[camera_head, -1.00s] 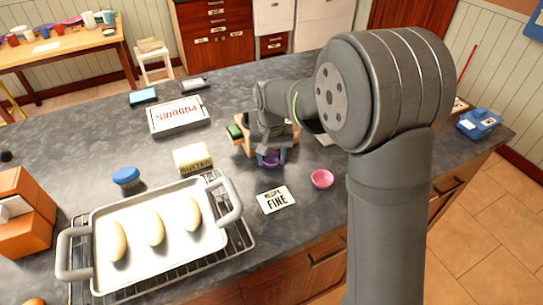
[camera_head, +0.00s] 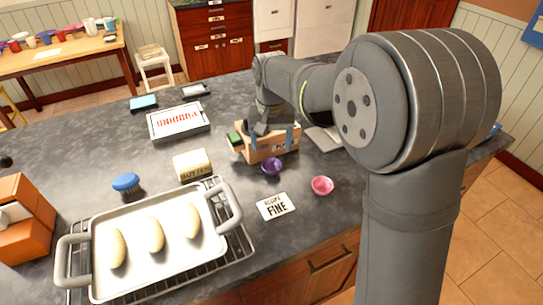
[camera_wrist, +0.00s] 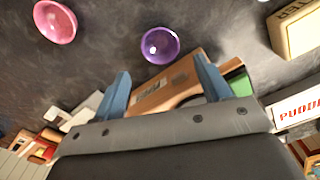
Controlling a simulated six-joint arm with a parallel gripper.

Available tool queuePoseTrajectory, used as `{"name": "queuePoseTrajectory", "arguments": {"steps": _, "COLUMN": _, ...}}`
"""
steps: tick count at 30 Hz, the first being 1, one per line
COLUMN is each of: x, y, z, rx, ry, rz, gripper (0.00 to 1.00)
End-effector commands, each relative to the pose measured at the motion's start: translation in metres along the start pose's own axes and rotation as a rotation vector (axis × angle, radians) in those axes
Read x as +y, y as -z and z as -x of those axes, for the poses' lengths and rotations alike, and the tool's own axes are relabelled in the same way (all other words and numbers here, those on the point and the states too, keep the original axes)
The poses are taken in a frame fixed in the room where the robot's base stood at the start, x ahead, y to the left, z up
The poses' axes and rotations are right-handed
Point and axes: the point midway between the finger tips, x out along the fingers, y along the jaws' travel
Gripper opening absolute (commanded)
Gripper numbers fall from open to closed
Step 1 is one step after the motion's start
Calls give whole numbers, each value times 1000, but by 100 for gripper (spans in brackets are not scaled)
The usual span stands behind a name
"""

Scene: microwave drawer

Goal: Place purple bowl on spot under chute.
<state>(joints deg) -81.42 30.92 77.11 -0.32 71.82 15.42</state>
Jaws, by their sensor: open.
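The purple bowl (camera_head: 271,166) stands upright on the dark counter, just in front of a wooden box-like holder (camera_head: 262,153). It also shows in the wrist view (camera_wrist: 160,45), beyond my fingertips and apart from them. My gripper (camera_head: 273,133) is over the holder, behind the bowl. In the wrist view my gripper (camera_wrist: 164,78) has its two blue fingers spread, with nothing held and the holder (camera_wrist: 165,88) showing between them. I cannot clearly make out a chute or a marked spot.
A pink bowl (camera_head: 322,185) stands right of the purple one. A recipe card (camera_head: 276,205) lies in front. Bare counter lies between the butter and the purple bowl.

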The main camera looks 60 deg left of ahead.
Motion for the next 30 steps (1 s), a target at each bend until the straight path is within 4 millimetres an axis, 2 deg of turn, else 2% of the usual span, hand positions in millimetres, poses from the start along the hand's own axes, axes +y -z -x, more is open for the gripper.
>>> {"name": "queuePoseTrajectory", "arguments": {"steps": 3, "x": 0, "y": 0, "z": 21, "rx": 2, "ry": 0, "rz": 0, "gripper": 70}}
{"name": "queuePoseTrajectory", "arguments": {"steps": 6, "x": 0, "y": 0, "z": 32, "rx": 1, "ry": 0, "rz": 0, "gripper": 70}}
{"name": "queuePoseTrajectory", "arguments": {"steps": 13, "x": 0, "y": 0, "z": 40, "rx": -1, "ry": 0, "rz": 0, "gripper": 70}}
{"name": "queuePoseTrajectory", "arguments": {"steps": 23, "x": 0, "y": 0, "z": 35, "rx": -3, "ry": -1, "rz": 0, "gripper": 70}}
{"name": "queuePoseTrajectory", "arguments": {"steps": 26, "x": 0, "y": -1, "z": 25, "rx": -4, "ry": -1, "rz": 0, "gripper": 70}}
{"name": "queuePoseTrajectory", "arguments": {"steps": 30, "x": 0, "y": -1, "z": 0, "rx": -7, "ry": -2, "rz": 0, "gripper": 70}}
